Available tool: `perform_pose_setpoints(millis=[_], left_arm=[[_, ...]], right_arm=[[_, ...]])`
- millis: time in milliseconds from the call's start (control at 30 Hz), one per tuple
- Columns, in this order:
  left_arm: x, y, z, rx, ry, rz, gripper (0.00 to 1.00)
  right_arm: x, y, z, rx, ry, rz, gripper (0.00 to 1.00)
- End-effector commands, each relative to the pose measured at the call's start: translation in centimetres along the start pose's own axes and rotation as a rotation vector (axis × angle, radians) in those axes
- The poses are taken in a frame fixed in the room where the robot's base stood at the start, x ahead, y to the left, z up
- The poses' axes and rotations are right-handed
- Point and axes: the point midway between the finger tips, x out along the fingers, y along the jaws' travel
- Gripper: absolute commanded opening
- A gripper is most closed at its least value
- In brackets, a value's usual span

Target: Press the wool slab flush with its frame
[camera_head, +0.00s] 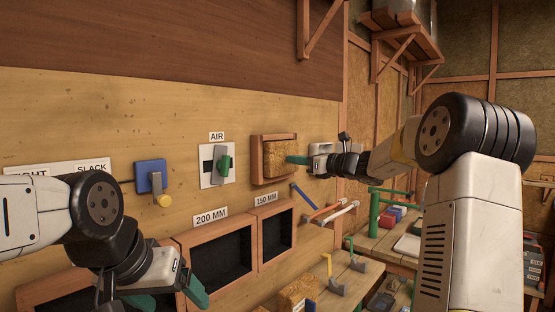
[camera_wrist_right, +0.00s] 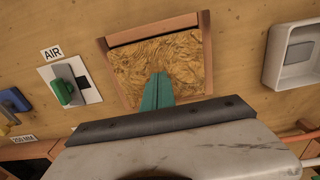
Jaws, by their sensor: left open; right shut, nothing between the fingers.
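The wool slab (camera_head: 279,154) is a yellow-brown fibrous block inside a reddish wooden frame (camera_head: 256,160) on the plywood wall. In the right wrist view the slab (camera_wrist_right: 150,60) fills most of the frame (camera_wrist_right: 206,45), with a dark gap along its upper edge. My right gripper (camera_head: 290,160) is shut and empty, its green fingertips at the slab's right side in the head view. In the wrist view the fingertips (camera_wrist_right: 158,78) overlap the slab's lower middle; I cannot tell if they touch. My left gripper (camera_head: 172,294) is open and empty at the lower left, below the wall fixtures.
A green AIR switch (camera_head: 224,162) and a blue block with a yellow knob (camera_head: 151,176) are left of the frame. Open boxes labelled 200 MM (camera_head: 222,262) and 150 MM (camera_head: 276,238) sit below. Coloured-handled tools (camera_head: 335,211) project at lower right.

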Motion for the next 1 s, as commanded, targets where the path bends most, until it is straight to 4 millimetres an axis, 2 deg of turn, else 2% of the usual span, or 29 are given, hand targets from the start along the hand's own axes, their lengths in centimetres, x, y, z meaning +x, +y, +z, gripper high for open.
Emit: perform_pose_setpoints(millis=[1000], left_arm=[[0.0, 0.0, 0.0, 0.000, 0.000, 0.000, 0.80]], right_arm=[[3.1, 0.1, 0.0, 0.000, -0.001, 0.001, 0.00]])
